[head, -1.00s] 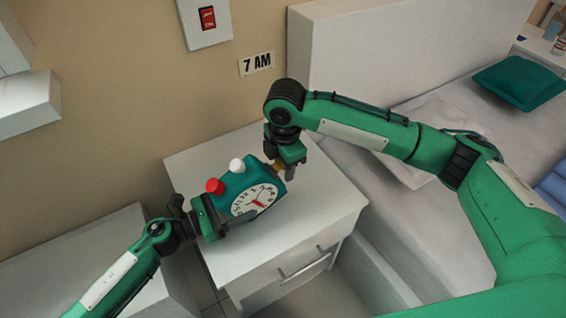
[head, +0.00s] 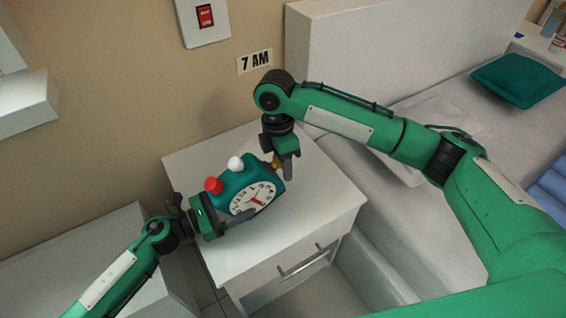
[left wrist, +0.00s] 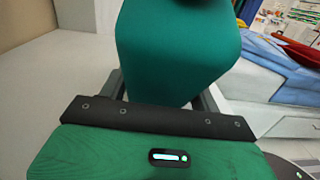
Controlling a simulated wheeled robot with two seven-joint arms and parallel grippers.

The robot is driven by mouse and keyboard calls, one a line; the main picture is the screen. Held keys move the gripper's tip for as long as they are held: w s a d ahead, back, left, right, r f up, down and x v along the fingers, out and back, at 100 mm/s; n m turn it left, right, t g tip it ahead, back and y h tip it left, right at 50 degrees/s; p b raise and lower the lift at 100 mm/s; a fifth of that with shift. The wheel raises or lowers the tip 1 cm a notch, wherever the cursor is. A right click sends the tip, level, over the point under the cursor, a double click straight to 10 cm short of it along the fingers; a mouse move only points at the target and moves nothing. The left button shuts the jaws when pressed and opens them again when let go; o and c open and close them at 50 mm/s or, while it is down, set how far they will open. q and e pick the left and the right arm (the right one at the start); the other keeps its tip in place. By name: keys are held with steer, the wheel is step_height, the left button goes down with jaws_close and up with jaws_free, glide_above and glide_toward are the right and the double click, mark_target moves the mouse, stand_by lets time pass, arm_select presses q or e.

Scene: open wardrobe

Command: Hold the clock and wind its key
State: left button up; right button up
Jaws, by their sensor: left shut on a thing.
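The teal clock (head: 232,184) has a white dial, a red knob and a white knob on top. It is over the white nightstand, its dial facing up and toward me. My left gripper (head: 226,222) is shut on the clock's lower left end. In the left wrist view the clock's teal body (left wrist: 175,50) fills the space between the fingers. The brass key (head: 276,163) sticks out at the clock's right end. My right gripper (head: 284,170) is at this key, with its fingers pointing down; whether they are shut on the key is hard to see.
The white nightstand (head: 315,205) has bare top around the clock and a drawer with a handle in front. A bed (head: 450,110) with a green pillow (head: 518,80) is at right. A "7 AM" sign (head: 254,61) and a switch plate (head: 190,30) are on the wall.

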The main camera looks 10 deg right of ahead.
steer(key=o, duration=0.4)
steer(key=shift+r, duration=0.15)
steer(key=r, duration=0.4)
steer(key=w+r, duration=0.1)
steer(key=r, duration=0.2)
steer(key=w+r, duration=0.1)
steer(key=r, duration=0.3)
steer(key=shift+a+r, duration=0.3)
steer(key=shift+a, duration=0.05)
